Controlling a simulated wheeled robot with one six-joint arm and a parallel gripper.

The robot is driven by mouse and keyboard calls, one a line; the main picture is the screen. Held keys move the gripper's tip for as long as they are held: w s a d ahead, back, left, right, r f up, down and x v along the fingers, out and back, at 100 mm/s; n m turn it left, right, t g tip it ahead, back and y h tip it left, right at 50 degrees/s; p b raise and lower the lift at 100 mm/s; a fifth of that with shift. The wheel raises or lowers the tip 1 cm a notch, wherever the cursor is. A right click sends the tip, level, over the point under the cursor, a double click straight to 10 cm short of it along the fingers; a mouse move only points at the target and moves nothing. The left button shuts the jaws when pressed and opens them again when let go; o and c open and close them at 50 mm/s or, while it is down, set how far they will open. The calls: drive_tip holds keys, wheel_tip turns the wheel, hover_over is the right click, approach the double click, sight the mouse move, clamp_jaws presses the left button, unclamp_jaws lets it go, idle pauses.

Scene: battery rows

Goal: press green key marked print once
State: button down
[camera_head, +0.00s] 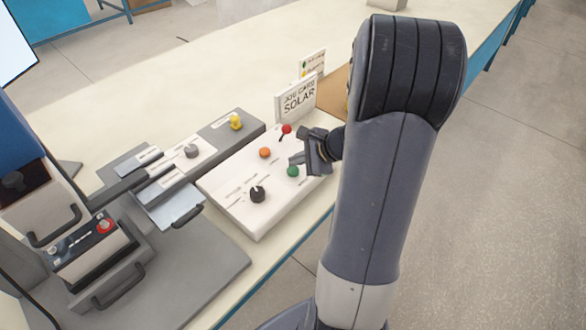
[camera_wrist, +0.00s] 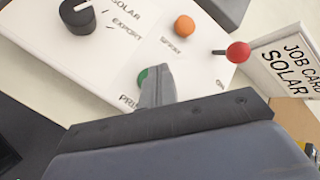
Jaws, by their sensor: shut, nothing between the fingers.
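The green key (camera_head: 293,171) is a round button near the front right of a white control panel (camera_head: 228,196). In the wrist view the green key (camera_wrist: 142,76) shows beside the fingertips, partly hidden behind them, with part of the label "PRI" by it. My gripper (camera_head: 297,159) is shut and empty, over the panel close to the green key. In the wrist view its fingertips (camera_wrist: 155,70) overlap the key's right edge. I cannot tell whether they touch it.
The panel also bears an orange button (camera_head: 265,152), a red-tipped lever (camera_head: 286,129) and a black knob (camera_head: 258,194). A job card reading "SOLAR" (camera_head: 297,98) stands behind it. A grey unit with a yellow knob (camera_head: 235,121) and a battery (camera_head: 92,246) are to the left.

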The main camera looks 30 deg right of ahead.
sight(297, 171)
drive_tip(key=shift+f, duration=0.2)
drive_tip(key=shift+f+b, duration=0.25)
drive_tip(key=shift+b, duration=0.3)
drive_tip(key=shift+f+b, duration=0.55)
idle(0.6)
drive_tip(key=shift+r, duration=0.15)
drive_tip(key=shift+r+p, duration=0.75)
drive_tip(key=shift+r, duration=0.05)
drive_tip(key=shift+r+p, duration=1.95)
drive_tip(key=shift+r, duration=0.6)
